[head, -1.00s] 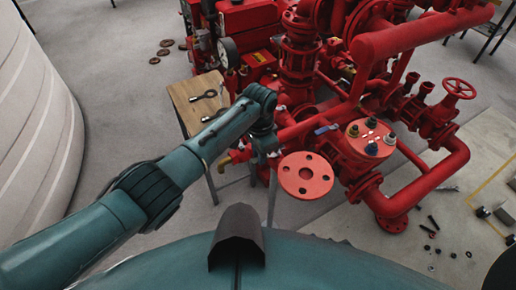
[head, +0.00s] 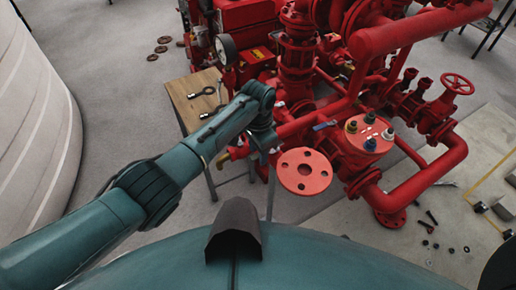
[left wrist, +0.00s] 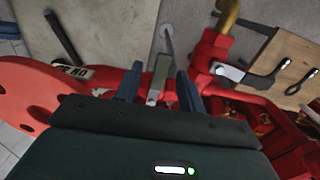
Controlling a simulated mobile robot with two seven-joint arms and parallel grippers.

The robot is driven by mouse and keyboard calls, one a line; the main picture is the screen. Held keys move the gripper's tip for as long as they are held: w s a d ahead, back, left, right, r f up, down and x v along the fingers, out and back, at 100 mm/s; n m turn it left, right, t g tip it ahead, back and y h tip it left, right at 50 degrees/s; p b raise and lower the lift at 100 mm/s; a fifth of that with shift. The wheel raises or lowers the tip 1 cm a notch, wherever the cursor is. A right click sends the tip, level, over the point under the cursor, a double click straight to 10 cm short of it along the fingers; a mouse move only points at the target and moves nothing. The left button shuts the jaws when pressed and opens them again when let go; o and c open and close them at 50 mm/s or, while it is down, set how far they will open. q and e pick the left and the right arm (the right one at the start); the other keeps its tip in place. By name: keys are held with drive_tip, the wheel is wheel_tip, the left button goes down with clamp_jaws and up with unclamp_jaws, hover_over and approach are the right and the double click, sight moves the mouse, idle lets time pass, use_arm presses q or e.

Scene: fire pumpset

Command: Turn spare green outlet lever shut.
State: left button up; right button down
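In the left wrist view a grey-green lever (left wrist: 160,76) stands between the two blue fingers of my left gripper (left wrist: 158,88). The fingers are apart, with a visible gap on each side of the lever. In the head view my left gripper (head: 268,148) points down beside the red pipework, left of a round red flange (head: 304,171). The lever there is hidden behind the gripper and arm. My right gripper is not in view.
A red valve body with a brass outlet (left wrist: 228,15) and a black-and-white lever (left wrist: 245,78) sits to the right in the wrist view. A wooden bench (head: 183,93) holds tools. A blue lever (head: 325,126) lies behind the flange. Loose bolts lie on the floor at right.

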use_arm(q)
drive_tip(key=shift+r, duration=0.15)
wheel_tip(320, 180, up, 13)
drive_tip(key=shift+b, duration=0.45)
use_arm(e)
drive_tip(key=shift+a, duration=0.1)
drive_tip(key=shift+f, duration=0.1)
